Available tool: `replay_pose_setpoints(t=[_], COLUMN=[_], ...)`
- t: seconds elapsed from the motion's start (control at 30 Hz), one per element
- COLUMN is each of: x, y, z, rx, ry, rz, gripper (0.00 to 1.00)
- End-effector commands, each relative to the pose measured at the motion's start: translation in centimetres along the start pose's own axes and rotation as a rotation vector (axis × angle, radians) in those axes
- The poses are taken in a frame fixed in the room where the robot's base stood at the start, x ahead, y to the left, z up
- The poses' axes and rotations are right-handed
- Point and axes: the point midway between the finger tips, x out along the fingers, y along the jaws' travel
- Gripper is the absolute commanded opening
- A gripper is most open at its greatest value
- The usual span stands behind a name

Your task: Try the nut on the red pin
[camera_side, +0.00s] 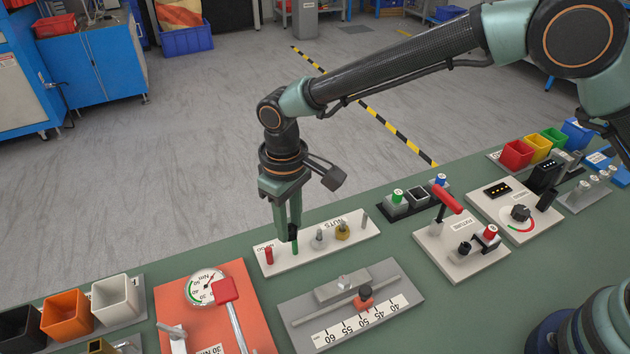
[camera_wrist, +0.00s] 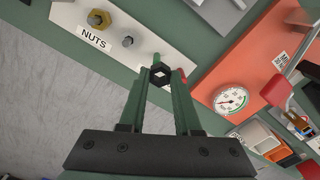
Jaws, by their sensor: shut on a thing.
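My gripper (camera_side: 290,228) is shut on a black hex nut (camera_wrist: 160,75). The nut also shows between the fingertips in the side view (camera_side: 292,232). It is right at the top of the green pin (camera_side: 295,248); I cannot tell whether it is around the pin or just above it. The red pin (camera_side: 269,255) stands bare and upright to the left of the green pin, on the white nuts board (camera_side: 287,263). In the wrist view the red pin (camera_wrist: 183,76) is mostly hidden behind a finger.
A grey nut (camera_side: 319,238), a brass nut (camera_side: 342,231) and a bare grey pin (camera_side: 365,221) stand further right on the board. In front are a grey gauge with a scale (camera_side: 350,303) and an orange plate with a dial (camera_side: 206,287) and a red-handled lever.

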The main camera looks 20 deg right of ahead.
Motion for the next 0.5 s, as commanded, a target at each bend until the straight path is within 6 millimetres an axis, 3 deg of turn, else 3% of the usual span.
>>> replay_pose_setpoints(t=[0.3, 0.5], x=[-4.1, -3.8], y=[-3.5, -3.8], z=[-2.0, -2.0], rx=[-0.002, -0.001], ry=[0.003, -0.002], rz=[-0.001, 0.000], gripper=[0.00, 0.00])
